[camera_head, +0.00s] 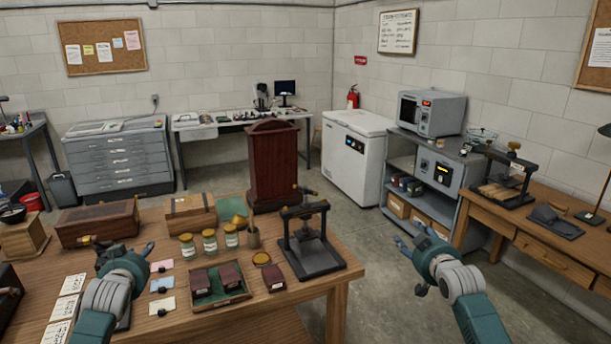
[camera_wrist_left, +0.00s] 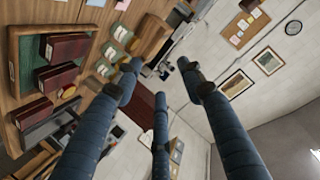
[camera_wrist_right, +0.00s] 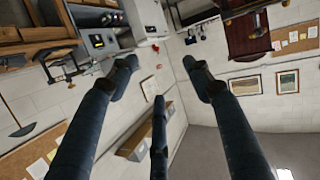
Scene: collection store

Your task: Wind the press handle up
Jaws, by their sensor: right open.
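Two dark presses are in the head view, and I cannot tell which one is meant. One press (camera_head: 312,252) stands upright on the near wooden table, a small handle at its top. The other press (camera_head: 511,183) stands on the right-hand bench, with a brown-yellow knob (camera_head: 514,146) on top. My right gripper (camera_head: 418,262) is open and empty over the floor gap between table and bench, apart from both presses. My left gripper (camera_head: 122,254) is above the near table's left part, well left of the near press. Its fingers stand spread and empty in the left wrist view (camera_wrist_left: 160,78).
A tray (camera_head: 222,301) with dark red boxes, several jars (camera_head: 210,241) and a tall red-brown cabinet piece (camera_head: 273,165) are left of the near press. A white freezer (camera_head: 352,150) and grey shelf (camera_head: 401,183) stand behind. Floor between table and bench is clear.

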